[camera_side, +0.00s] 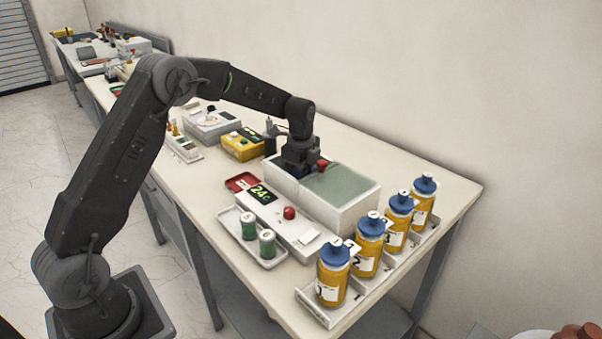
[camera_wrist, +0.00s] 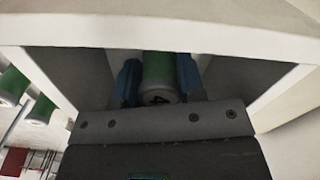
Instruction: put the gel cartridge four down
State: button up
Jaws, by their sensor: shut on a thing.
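My gripper (camera_wrist: 159,80) is shut on a green cartridge (camera_wrist: 158,68) with a white end marked 4, between its blue fingers in the wrist view. In the side view my gripper (camera_side: 300,172) reaches down into the open left part of a white box (camera_side: 345,216). The wrist view shows the white walls (camera_wrist: 160,32) of this box around the fingers. The box hides the cartridge in the side view, and I cannot tell whether it touches the floor of the box. Two other green cartridges (camera_side: 248,229) (camera_side: 267,243) stand upright in a pale tray (camera_side: 235,225).
A grey-green panel (camera_side: 342,188) covers the right part of the box. A white unit with a green display (camera_side: 262,194) and a red knob (camera_side: 290,212) stands in front. Several orange bottles with blue caps (camera_side: 367,246) line the right. A yellow device (camera_side: 242,145) stands left.

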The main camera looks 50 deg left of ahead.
jog(key=shift+f, duration=0.1)
jog(key=o, duration=1)
